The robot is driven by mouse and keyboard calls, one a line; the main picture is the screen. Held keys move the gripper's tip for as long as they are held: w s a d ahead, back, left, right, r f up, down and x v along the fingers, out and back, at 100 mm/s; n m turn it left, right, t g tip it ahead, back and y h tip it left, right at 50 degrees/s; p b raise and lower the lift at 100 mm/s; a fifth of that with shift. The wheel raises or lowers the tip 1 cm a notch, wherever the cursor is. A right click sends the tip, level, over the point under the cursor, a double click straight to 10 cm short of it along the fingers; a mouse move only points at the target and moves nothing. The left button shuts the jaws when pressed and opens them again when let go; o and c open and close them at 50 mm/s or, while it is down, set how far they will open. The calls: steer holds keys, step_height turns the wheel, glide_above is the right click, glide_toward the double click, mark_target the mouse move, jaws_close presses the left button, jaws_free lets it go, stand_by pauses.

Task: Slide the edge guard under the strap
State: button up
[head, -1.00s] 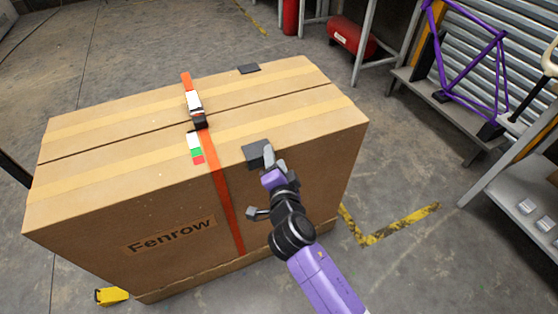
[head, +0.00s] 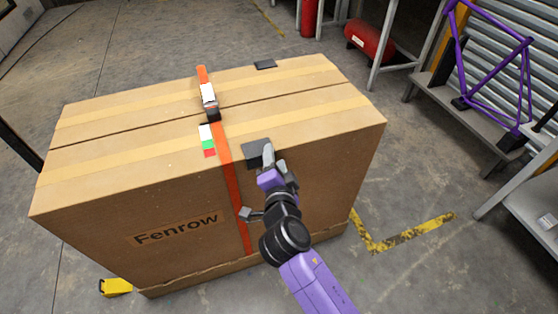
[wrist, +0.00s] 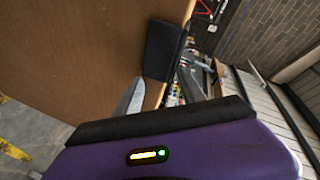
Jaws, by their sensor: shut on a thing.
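The orange strap (head: 232,190) runs over the top of a large cardboard box and down its front face. A dark edge guard (head: 254,153) sits at the box's top front edge, a small gap to the right of the strap. It also shows in the wrist view (wrist: 163,48) as a black piece at the cardboard's edge. My gripper (head: 268,160) is shut on the edge guard from its right side. A grey finger (wrist: 130,97) shows in the wrist view; the strap is not visible there.
The cardboard box (head: 110,190) fills the middle. A buckle (head: 210,103) and a white, green and red tag (head: 207,140) lie along the strap. Another dark piece (head: 265,65) sits at the box's back edge. A grey bench (head: 445,95) stands at right.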

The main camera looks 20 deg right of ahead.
steer(key=shift+a+f+b, duration=0.1)
steer(key=shift+a+b, duration=0.9)
steer(key=shift+a, duration=0.4)
steer(key=o, duration=1.1)
